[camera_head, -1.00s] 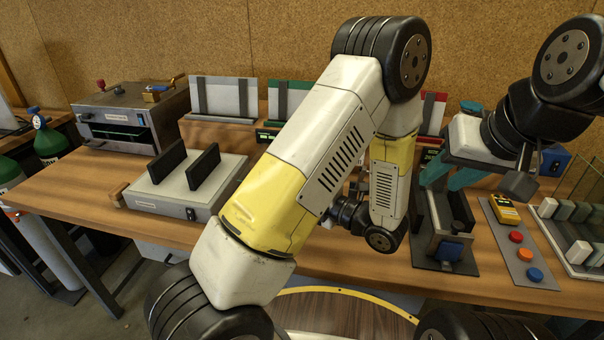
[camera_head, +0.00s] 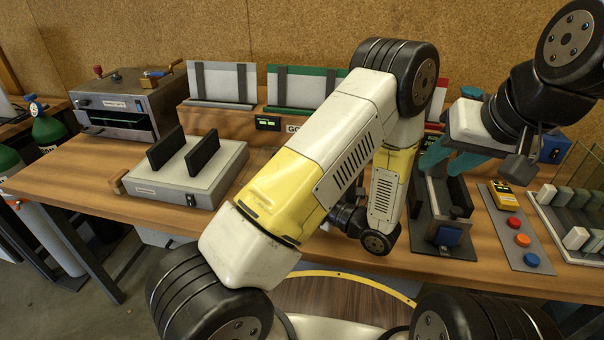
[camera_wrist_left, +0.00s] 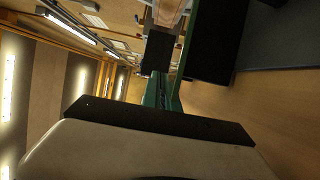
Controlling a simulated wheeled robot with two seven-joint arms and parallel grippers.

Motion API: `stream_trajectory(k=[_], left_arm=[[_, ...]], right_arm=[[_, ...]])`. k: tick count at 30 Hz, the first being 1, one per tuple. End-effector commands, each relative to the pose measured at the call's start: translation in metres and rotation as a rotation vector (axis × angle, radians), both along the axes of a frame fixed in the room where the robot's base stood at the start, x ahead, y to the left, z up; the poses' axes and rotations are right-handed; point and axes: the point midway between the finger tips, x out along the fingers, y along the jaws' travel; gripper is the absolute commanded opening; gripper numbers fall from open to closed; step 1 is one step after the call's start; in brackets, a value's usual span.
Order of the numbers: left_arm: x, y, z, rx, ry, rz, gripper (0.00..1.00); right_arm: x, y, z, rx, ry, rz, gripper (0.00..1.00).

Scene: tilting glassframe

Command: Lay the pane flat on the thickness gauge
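I cannot tell for sure which device is the thickness gauge. A low pale box (camera_head: 219,168) with two black upright plates lies left of centre. My right gripper (camera_head: 448,166), with teal fingers spread apart, points down over a dark narrow fixture (camera_head: 431,229) with a blue block. No pane shows clearly between those fingers. Clear glass edges (camera_head: 579,163) stand in a rack at the far right. My left gripper is hidden behind its own arm in the head view. In the left wrist view its green fingers (camera_wrist_left: 163,92) lie close together, with no pane visible between them.
Racks with a grey board (camera_head: 222,80), a green-edged board (camera_head: 303,88) and a red-edged one line the back. A metal oven-like box (camera_head: 120,103) stands back left. A button panel (camera_head: 517,240) lies right. Bare wooden table (camera_head: 75,172) shows at left.

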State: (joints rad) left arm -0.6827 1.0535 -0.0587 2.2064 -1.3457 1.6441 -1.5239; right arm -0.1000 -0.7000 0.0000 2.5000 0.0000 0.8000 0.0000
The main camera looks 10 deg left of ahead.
Motion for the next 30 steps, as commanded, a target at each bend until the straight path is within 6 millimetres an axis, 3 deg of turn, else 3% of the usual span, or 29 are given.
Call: stream_trajectory(k=[23,27,30], left_arm=[[0.0,0.0001,-0.0038,0.002,-0.001,0.0,0.0],[0.0,0.0001,-0.0039,0.002,-0.001,0.0,0.25],[0.0,0.0001,-0.004,0.001,0.0,0.0,0.29]], right_arm=[[0.0,0.0,0.0,0.0,0.0,0.0,0.36],[0.0,0.0,0.0,0.0,0.0,0.0,0.36],[0.0,0.0,0.0,0.0,0.0,0.0,0.36]])
